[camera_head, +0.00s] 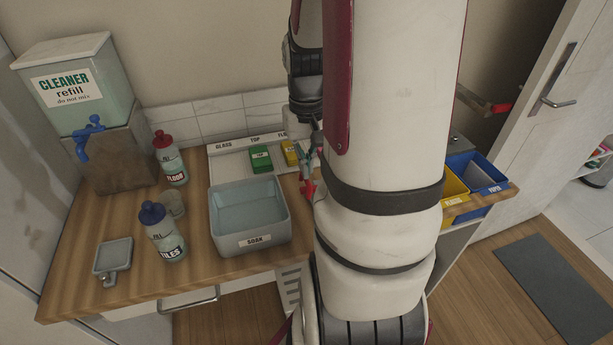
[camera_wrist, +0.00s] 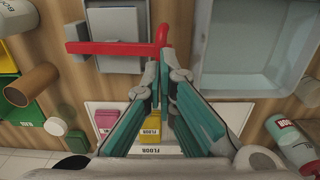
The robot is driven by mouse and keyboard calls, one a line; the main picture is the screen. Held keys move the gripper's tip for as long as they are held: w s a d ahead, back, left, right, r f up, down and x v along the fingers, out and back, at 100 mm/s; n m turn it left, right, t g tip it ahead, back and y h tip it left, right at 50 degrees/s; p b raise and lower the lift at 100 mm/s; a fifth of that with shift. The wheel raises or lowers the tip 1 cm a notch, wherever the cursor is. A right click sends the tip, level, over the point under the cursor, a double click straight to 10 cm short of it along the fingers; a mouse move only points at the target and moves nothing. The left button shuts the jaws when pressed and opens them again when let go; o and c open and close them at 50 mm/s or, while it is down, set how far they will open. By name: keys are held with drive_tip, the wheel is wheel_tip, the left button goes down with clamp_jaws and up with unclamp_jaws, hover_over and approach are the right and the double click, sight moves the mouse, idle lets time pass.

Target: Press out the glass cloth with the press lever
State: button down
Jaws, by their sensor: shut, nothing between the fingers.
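The red press lever (camera_wrist: 115,47) lies across the upper part of the wrist view, above a grey press body (camera_wrist: 117,20); its crossbar end is beside my fingertips. My gripper (camera_wrist: 163,62) is shut and empty, close to that end; I cannot tell whether it touches. In the head view my gripper (camera_head: 307,168) is beside a red end of the lever (camera_head: 308,188), and my arm hides the press. I cannot see the glass cloth; its place under GLASS on the white tray (camera_head: 232,161) looks empty. A green cloth (camera_head: 261,158) and a yellow cloth (camera_head: 290,152) lie on that tray.
The SOAK basin (camera_head: 248,240) stands left of my arm; no cloth shows in it. Bottles labelled FLOOR (camera_head: 171,160) and TILES (camera_head: 163,234) stand farther left. A yellow bin (camera_head: 453,193) and blue bin (camera_head: 477,174) are at the right. A brown cylinder (camera_wrist: 32,84) stands near the press.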

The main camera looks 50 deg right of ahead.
drive_tip(key=shift+w+a+f+b, duration=0.15)
drive_tip(key=shift+f+b, duration=0.3)
drive_tip(key=shift+f, duration=0.4)
drive_tip(key=shift+w+a+f+b, duration=0.1)
drive_tip(key=shift+f+b, duration=0.3)
drive_tip(key=shift+f, duration=0.4)
drive_tip(key=shift+s+f, duration=0.15)
drive_tip(key=shift+f, duration=0.2)
idle(3.2)
drive_tip(key=shift+r+p, duration=2.55)
drive_tip(key=shift+r, duration=1.5)
drive_tip(key=shift+a+r, duration=0.1)
